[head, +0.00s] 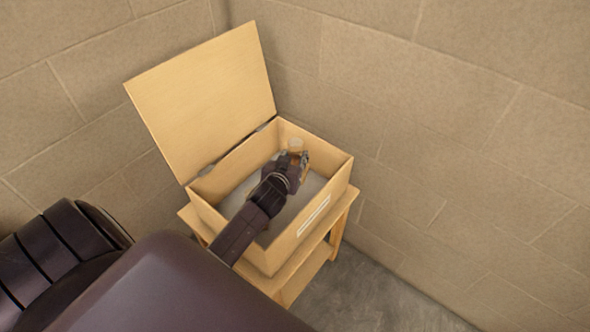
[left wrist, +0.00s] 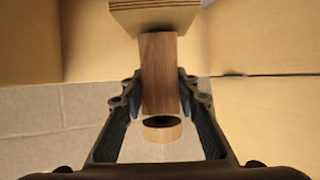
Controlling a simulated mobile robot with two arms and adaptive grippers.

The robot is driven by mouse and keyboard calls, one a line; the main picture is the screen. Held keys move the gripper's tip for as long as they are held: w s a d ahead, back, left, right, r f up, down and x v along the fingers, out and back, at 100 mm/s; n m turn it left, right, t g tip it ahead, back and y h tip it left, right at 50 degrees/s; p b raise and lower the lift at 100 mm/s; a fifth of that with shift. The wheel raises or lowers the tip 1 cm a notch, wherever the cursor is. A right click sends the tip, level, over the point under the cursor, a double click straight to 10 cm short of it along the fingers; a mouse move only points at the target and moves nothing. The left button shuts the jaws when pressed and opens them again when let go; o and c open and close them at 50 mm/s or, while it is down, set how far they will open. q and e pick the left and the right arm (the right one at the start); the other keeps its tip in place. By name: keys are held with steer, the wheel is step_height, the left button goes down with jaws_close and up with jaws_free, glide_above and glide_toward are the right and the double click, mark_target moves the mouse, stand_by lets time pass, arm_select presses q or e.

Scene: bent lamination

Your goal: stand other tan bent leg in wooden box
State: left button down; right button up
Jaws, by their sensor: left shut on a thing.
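The wooden box (head: 318,212) stands open, its lid raised at the back left. My left gripper (head: 293,166) reaches down into the box near its far right corner. In the left wrist view, my left gripper (left wrist: 160,90) is shut on a brown wooden piece (left wrist: 159,65), which I take for the tan bent leg. A paler layered wooden part (left wrist: 157,17) shows above it, and a round tan end (left wrist: 163,132) with a dark band shows below. In the head view, a small tan part (head: 296,145) shows at the fingertips. Most of the leg is hidden, and I cannot tell whether it touches the floor. My right gripper is out of view.
The box's raised lid (head: 205,95) leans back toward the wall. The box sits on a small wooden table (head: 341,222) in a corner of tan block walls (head: 440,120). The grey box floor (head: 248,190) looks clear at the left. Bare grey ground (head: 370,285) lies at the right.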

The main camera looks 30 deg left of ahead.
arm_select(q)
step_height(320, 180, down, 5)
steer(key=shift+f+b, duration=0.15)
steer(key=shift+b, duration=0.4)
steer(key=shift+f, duration=0.4)
steer(key=shift+f+b, duration=0.55)
steer(key=shift+f, duration=0.05)
steer(key=c, duration=1.5)
jaws_free()
